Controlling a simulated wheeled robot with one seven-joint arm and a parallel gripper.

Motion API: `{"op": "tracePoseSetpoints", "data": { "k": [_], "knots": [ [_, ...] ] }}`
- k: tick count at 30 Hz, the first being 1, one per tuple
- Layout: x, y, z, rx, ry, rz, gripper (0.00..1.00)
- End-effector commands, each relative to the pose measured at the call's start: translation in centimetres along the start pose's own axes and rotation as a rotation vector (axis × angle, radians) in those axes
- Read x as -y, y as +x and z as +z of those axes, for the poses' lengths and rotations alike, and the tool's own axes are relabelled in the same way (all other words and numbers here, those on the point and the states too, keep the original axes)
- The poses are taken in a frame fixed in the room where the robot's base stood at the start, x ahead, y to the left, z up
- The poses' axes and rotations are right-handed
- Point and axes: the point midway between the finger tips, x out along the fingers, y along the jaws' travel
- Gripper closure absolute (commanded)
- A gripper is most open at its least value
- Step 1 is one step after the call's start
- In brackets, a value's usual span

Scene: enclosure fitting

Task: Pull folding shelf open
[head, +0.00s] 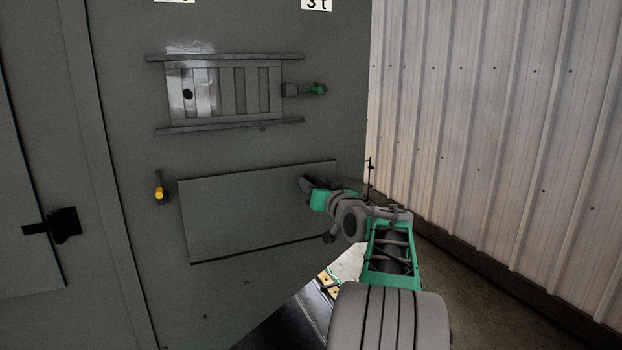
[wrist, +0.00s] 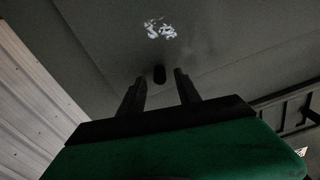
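The folding shelf (head: 245,220) is a flat grey-green panel lying against the front of the enclosure in the head view. My gripper (head: 304,184) is at its upper right part and covers a little of it. In the wrist view, the two dark fingers of my gripper (wrist: 160,78) are apart, pointing at a grey surface. The gripper hides this knob in the head view.
A louvred vent (head: 240,92) between two rails is above the shelf, with a green-ended latch (head: 318,89) beside it. A yellow-tipped handle (head: 159,193) is left of the shelf. A black door handle (head: 65,225) is far left. A corrugated wall (head: 500,120) stands at right.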

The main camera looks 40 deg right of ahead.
Motion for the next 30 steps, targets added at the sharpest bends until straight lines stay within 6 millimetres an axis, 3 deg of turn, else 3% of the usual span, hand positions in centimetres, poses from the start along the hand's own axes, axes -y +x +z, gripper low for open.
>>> {"op": "tracePoseSetpoints", "data": {
  "k": [4, 12, 26, 30],
  "knots": [
    [0.1, 1.8, -0.1, 0.002, 0.000, 0.000, 0.60],
    [0.0, 2.0, 0.1, 0.001, -0.001, 0.001, 0.60],
    [0.0, 2.0, 0.0, 0.002, -0.001, 0.001, 0.98],
    [0.0, 2.0, 0.0, 0.002, -0.001, 0.001, 1.00]
  ]
}}
